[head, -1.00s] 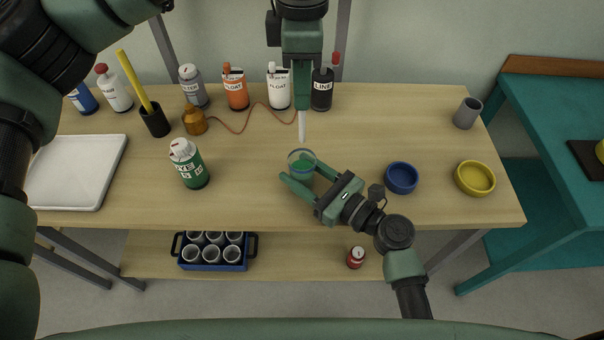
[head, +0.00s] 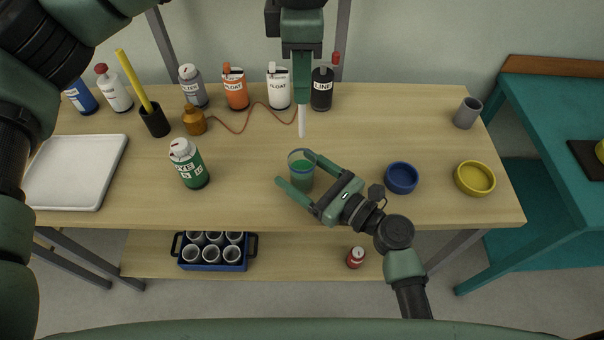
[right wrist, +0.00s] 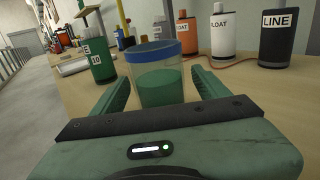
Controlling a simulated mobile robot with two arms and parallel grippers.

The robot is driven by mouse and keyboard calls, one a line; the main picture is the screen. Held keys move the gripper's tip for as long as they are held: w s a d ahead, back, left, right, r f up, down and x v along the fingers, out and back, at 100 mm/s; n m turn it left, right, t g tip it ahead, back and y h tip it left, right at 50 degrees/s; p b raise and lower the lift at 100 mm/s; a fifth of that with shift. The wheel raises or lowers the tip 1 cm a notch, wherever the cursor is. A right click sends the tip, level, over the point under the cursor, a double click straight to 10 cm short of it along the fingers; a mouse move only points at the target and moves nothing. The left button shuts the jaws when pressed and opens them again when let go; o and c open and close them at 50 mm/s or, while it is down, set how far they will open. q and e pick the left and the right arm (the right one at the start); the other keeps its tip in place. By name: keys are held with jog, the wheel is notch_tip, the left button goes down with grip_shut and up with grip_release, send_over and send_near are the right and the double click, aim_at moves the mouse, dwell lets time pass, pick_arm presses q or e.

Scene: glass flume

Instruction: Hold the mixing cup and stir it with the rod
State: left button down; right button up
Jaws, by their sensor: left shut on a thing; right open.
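The mixing cup (head: 301,182) is clear with a blue rim and green liquid inside. It stands upright on the bench and also shows in the right wrist view (right wrist: 161,84). My right gripper (head: 294,168) is open, with one finger on each side of the cup. In the right wrist view gaps show between both fingers and the cup. My left gripper (head: 302,98) points down and is shut on the pale rod (head: 302,122). The rod hangs upright behind the cup in the picture, its lower tip clear of the cup. The rod's upper end is hidden in the jaws.
Several bottles, including an orange one (head: 236,92) and a black one (head: 322,90), line the bench's back. A green bottle (head: 190,164) stands left of the cup. A blue bowl (head: 401,178) and yellow bowl (head: 475,178) lie right. A white tray (head: 75,172) is far left.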

jog(key=v, duration=1.2)
jog(key=shift+s, duration=0.1)
